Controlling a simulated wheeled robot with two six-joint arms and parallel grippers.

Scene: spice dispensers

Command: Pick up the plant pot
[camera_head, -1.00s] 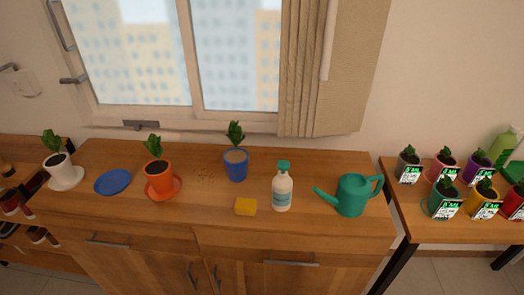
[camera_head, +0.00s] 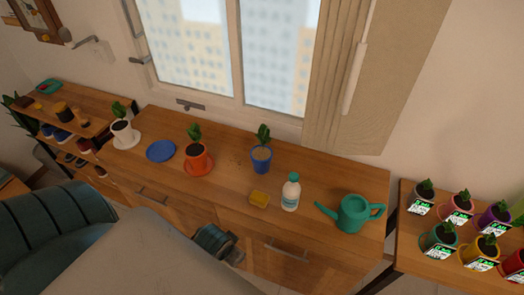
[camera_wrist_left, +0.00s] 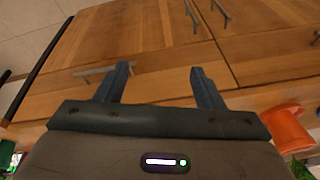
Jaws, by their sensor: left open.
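Several potted plants are in the head view. On the cabinet top stand a white pot (camera_head: 123,131) on a white saucer, an orange pot (camera_head: 198,156) on an orange saucer, and a blue pot (camera_head: 261,158) without a saucer. All three are upright and each holds a small green plant. In the left wrist view, my left gripper (camera_wrist_left: 159,72) is open and empty, facing the wooden cabinet front. An orange pot (camera_wrist_left: 288,128) shows at the right edge of that view, apart from the fingers. My left arm shows low in the head view; its fingertips are hidden there. My right gripper is not visible.
The side table (camera_head: 408,238) at right holds several labelled small pots. A window is behind.

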